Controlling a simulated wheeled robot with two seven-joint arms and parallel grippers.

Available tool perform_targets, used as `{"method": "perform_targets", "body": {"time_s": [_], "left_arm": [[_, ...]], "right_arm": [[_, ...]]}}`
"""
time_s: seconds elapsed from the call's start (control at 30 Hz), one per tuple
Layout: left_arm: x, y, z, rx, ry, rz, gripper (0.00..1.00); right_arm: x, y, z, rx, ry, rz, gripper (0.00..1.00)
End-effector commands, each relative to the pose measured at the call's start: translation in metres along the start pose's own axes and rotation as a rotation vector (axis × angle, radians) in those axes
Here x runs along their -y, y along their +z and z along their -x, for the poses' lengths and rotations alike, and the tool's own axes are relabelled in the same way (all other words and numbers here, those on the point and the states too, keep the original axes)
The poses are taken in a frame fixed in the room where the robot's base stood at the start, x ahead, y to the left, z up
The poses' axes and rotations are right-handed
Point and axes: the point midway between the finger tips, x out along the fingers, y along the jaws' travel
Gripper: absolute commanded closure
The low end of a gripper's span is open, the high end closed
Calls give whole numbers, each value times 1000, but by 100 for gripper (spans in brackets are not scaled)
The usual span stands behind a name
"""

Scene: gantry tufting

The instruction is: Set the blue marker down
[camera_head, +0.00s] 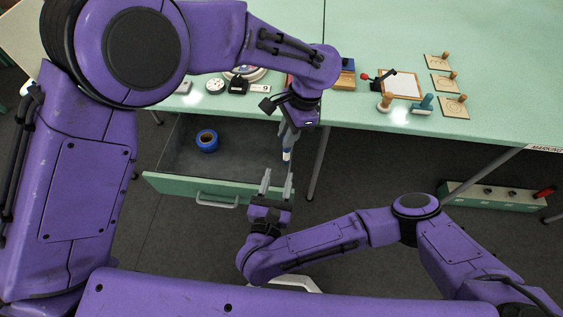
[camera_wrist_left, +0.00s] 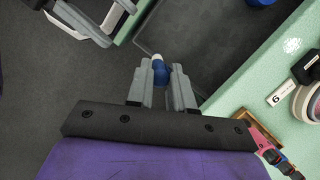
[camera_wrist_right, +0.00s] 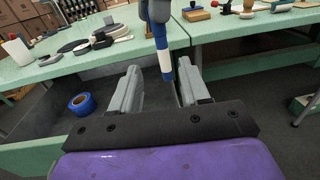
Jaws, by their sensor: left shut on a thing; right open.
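The blue marker (camera_head: 287,155) hangs upright from my left gripper (camera_head: 288,132), over the right end of the open drawer (camera_head: 170,185). Its blue and white body shows in the right wrist view (camera_wrist_right: 165,62), and its end shows between the fingers in the left wrist view (camera_wrist_left: 161,72). My right gripper (camera_head: 278,180) is open and empty, below and nearer than the marker. In the right wrist view, the marker's lower end appears between its fingers; I cannot tell whether they touch.
A roll of blue tape (camera_head: 207,140) lies in the drawer; the drawer floor around it is bare. The green bench (camera_head: 350,115) holds stamps, a clipboard (camera_head: 401,84) and small items. A green box (camera_head: 490,196) with a red-handled thing stands on the floor at right.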

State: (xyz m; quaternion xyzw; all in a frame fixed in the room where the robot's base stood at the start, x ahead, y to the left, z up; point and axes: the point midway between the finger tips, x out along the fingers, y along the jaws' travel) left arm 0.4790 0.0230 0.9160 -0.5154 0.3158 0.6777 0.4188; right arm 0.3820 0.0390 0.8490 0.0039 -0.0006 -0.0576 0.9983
Motion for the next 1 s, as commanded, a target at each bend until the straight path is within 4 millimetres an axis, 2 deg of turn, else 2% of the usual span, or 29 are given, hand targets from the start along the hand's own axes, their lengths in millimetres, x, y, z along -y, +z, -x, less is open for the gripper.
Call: {"method": "perform_targets", "body": {"time_s": [0.2,0.4,0.57,0.8,0.87,0.93,0.97,1.0], "left_arm": [[0,0,0,0,0,0,100],[0,0,0,0,0,0,100],[0,0,0,0,0,0,100],[0,0,0,0,0,0,100],[0,0,0,0,0,0,100],[0,0,0,-1,0,0,100],[0,0,0,-1,1,0,100],[0,-1,0,-2,1,0,100]], "right_arm": [[0,2,-46,8,0,6,54],[0,0,-80,3,-2,7,54],[0,0,-91,1,0,5,54],[0,0,-92,1,1,4,54],[0,0,-92,1,1,4,70],[0,0,-92,1,1,5,93],[0,0,-92,1,2,5,100],[0,0,-92,1,2,5,100]]}}
